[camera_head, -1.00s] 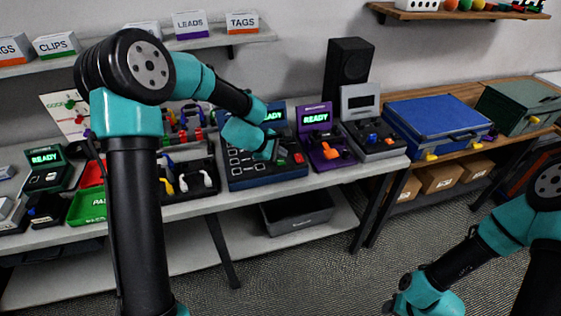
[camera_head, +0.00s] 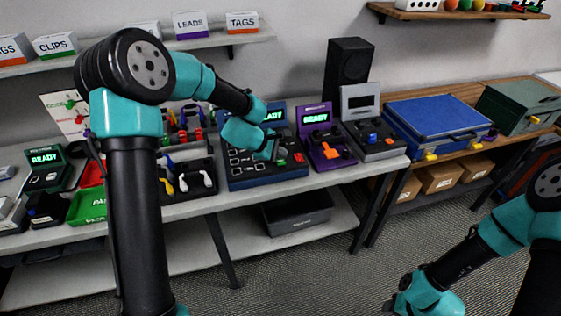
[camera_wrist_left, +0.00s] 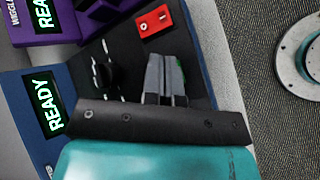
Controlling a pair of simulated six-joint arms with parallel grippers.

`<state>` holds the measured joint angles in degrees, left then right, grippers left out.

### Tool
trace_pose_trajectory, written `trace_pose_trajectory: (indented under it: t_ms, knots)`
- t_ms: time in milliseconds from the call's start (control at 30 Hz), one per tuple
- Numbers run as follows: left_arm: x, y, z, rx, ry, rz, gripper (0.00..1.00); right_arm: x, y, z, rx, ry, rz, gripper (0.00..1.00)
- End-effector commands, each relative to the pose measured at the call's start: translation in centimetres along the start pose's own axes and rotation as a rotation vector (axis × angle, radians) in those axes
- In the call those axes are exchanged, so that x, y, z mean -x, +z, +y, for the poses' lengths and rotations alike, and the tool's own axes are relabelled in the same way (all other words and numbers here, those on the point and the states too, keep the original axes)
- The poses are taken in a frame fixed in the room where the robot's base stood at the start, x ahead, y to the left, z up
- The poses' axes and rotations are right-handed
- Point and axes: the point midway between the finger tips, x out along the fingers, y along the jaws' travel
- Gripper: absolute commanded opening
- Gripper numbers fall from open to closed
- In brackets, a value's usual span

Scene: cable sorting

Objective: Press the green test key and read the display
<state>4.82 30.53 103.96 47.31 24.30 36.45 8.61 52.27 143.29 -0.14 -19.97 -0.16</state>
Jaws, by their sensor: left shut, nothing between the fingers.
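The blue tester (camera_head: 236,182) stands on the bench with a dark sloping panel. Its display reads READY in green; part of it shows past my arm in the head view (camera_head: 274,115), and it is whole in the left wrist view (camera_wrist_left: 41,106). My left gripper (camera_head: 275,157) is over the panel's right part. In the left wrist view its grey fingers (camera_wrist_left: 165,72) are shut and empty, pointing at the panel. Slivers of the green key (camera_wrist_left: 182,66) show beside the fingers, which hide most of it. I cannot tell whether they touch it. My right gripper's fingers are not visible.
A red key (camera_wrist_left: 154,22) and a black knob (camera_wrist_left: 104,75) are close to the fingers. A purple tester (camera_head: 325,158) reading READY stands right of the blue one. A dark tray (camera_head: 187,197) with connectors is left. A grey bin (camera_head: 297,213) is on the lower shelf.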

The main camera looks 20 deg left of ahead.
Motion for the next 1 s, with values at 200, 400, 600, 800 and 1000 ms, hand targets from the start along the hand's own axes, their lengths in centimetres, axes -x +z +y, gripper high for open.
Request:
trace_pose_trajectory:
  t_ms: [200,400,600,800,1000]
  knots:
    - [0.0,0.0,0.0,0.0,0.0,0.0,0.0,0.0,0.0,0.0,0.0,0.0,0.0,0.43]
    - [0.0,0.0,0.0,0.0,0.0,0.0,0.0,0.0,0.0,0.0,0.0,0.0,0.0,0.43]
    - [0.0,0.0,0.0,0.0,0.0,0.0,0.0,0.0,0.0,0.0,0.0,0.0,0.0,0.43]
    - [-0.11,-0.08,-0.08,0.001,0.0,0.0,0.0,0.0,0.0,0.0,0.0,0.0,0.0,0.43]
    - [-0.51,-0.39,-0.37,0.001,0.0,0.0,0.0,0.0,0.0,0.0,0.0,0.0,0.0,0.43]
